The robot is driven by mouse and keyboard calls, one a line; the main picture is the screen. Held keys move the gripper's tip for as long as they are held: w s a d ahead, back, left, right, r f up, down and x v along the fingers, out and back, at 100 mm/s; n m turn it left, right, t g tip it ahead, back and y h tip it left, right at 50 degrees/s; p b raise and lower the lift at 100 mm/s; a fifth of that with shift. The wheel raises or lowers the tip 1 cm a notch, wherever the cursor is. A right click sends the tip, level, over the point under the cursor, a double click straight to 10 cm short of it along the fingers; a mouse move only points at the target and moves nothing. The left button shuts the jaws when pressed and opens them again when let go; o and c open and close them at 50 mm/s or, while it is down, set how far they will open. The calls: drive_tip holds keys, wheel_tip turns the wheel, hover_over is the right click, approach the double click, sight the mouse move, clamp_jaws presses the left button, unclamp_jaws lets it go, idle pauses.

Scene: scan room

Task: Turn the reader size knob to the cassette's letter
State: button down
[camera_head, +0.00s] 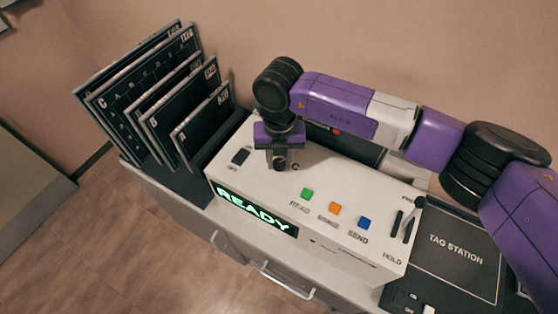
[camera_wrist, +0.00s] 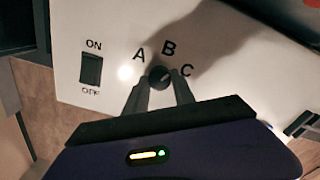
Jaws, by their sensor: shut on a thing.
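The reader (camera_head: 330,180) is a white box on the counter with a lit green READY display (camera_head: 257,211). My gripper (camera_head: 281,160) points down at its top and is shut on the small dark round size knob (camera_wrist: 158,75). In the wrist view, the letters A (camera_wrist: 139,55), B (camera_wrist: 169,48) and C (camera_wrist: 187,71) are printed in an arc around the knob. I cannot tell surely which letter the knob's mark points to. In the head view, my gripper hides most of the knob and letters. I cannot tell which cassette the task means.
An ON/OFF switch (camera_wrist: 91,69) is left of the knob. Green (camera_head: 307,194), orange (camera_head: 335,208) and blue (camera_head: 364,223) buttons and a HOLD lever (camera_head: 409,220) are to the right. A rack of several lettered dark cassettes (camera_head: 150,97) stands left. A TAG STATION panel (camera_head: 455,250) is right.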

drive_tip(key=n+b, duration=0.2)
drive_tip(key=n, duration=0.2)
drive_tip(key=shift+w+f+n+b, duration=0.1)
drive_tip(key=shift+n+b, duration=0.2)
drive_tip(key=shift+b, duration=0.1)
drive_tip(key=n+b, duration=0.3)
drive_tip(key=n, duration=0.1)
drive_tip(key=shift+d+n, duration=0.1)
drive_tip(key=shift+n, duration=0.2)
drive_tip(key=n+b, duration=0.4)
drive_tip(key=shift+n, duration=0.3)
drive_tip(key=shift+n+b, duration=1.3)
drive_tip(key=shift+n, duration=0.9)
drive_tip(key=shift+r, duration=0.2)
drive_tip(key=c, duration=1.1)
unclamp_jaws()
drive_tip(key=shift+o, duration=0.2)
